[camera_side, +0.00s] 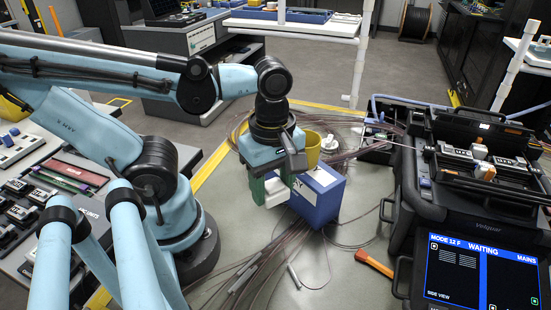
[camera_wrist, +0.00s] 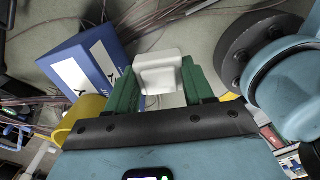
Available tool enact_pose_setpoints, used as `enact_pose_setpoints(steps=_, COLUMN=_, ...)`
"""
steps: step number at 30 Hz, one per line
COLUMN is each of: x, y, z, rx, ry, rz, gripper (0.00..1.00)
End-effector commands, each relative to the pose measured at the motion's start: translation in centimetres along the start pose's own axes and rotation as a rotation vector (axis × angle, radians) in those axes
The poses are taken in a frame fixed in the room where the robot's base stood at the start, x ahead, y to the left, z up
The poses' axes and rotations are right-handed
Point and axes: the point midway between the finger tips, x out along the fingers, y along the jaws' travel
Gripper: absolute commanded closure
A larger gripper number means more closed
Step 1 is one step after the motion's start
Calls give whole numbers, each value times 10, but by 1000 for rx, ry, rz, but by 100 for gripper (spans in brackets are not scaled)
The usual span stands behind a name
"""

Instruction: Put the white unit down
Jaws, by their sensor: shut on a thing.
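The white unit (camera_wrist: 160,72) is a small block with rounded edges, held between the green fingers of my gripper (camera_wrist: 158,88). In the side view my gripper (camera_side: 276,188) points down, and the white unit (camera_side: 275,193) shows between its fingers. It is just left of a blue box (camera_side: 328,200) with white labels. Part of the unit is hidden by the fingers. I cannot tell whether its underside touches the bench (camera_side: 225,222) or hangs slightly above it.
A yellow cup (camera_side: 313,149) stands behind the blue box, with loops of thin cable (camera_side: 345,158) around. The black splicer (camera_side: 428,205) with its lit screen (camera_side: 482,275) is at right. An orange-handled tool (camera_side: 374,263) lies in front. Bare bench shows front left of the gripper.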

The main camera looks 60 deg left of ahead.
Motion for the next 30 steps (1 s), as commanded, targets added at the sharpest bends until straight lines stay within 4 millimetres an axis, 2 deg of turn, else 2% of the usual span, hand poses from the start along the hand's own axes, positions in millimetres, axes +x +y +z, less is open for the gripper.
enact_pose_setpoints(steps=1, x=1, y=-1, z=13, rx=90, ry=0, rz=0, gripper=78)
enact_pose_setpoints(steps=9, x=10, y=-16, z=71, rx=521, ry=-1, rz=0, gripper=78)
enact_pose_setpoints(steps=15, x=16, y=-34, z=104, rx=773, ry=-1, rz=0, gripper=78)
enact_pose_setpoints(steps=23, x=22, y=-47, z=120, rx=910, ry=-1, rz=0, gripper=78)
enact_pose_setpoints(steps=30, x=45, y=-47, z=121, rx=915, ry=-2, rz=0, gripper=78)
